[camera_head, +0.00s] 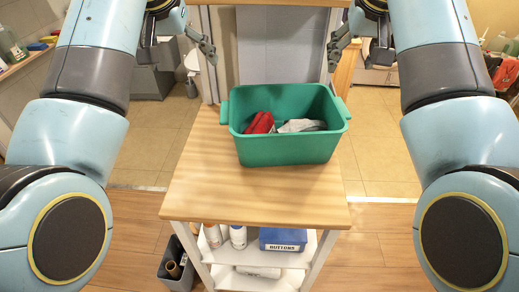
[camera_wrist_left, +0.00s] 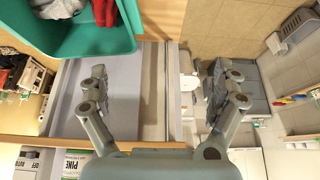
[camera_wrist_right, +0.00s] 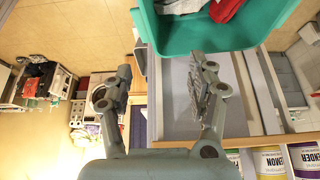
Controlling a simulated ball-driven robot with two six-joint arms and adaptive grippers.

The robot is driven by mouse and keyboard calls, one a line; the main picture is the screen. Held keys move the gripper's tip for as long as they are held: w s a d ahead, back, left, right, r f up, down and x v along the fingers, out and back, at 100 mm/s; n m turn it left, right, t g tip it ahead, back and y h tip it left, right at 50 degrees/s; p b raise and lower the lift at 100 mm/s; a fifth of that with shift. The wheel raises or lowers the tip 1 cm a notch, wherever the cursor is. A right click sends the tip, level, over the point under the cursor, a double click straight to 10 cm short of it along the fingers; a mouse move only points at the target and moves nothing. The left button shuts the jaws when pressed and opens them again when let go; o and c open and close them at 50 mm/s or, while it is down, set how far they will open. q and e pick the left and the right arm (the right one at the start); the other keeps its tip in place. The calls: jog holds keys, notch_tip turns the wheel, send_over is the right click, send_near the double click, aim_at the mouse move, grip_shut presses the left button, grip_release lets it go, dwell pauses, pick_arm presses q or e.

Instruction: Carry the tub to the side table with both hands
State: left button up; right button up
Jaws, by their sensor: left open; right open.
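The green tub (camera_head: 285,150) stands upright on a wooden-topped table (camera_head: 255,200), with a red cloth (camera_head: 260,123) and a grey-white cloth (camera_head: 300,126) inside. Its side handles stick out left and right. My left gripper (camera_head: 207,48) is open and empty, beyond the tub's left side. The tub (camera_wrist_left: 110,42) fills the top left of the left wrist view, apart from the fingers. My right gripper (camera_head: 338,48) is open and empty, beyond the tub's right side. In the right wrist view the tub (camera_wrist_right: 215,38) is at the top, close to one finger; contact is unclear.
A lower shelf holds white bottles (camera_head: 238,236) and a blue box labelled BUTTONS (camera_head: 283,239). A dark bin (camera_head: 178,267) stands on the floor to the left. A grey cabinet (camera_head: 155,75) is at the back left. Tiled floor is open on both sides.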

pick_arm(q)
jog(key=a, duration=0.1)
jog(key=s+a, duration=0.1)
jog(key=a, duration=0.1)
jog(key=s+a, duration=0.1)
jog(key=shift+a, duration=0.15)
pick_arm(e)
jog(key=o, duration=0.8)
jog(key=s+d, duration=0.4)
jog(key=d, duration=0.1)
jog(key=shift+s+d, duration=0.15)
jog(key=shift+s, duration=0.05)
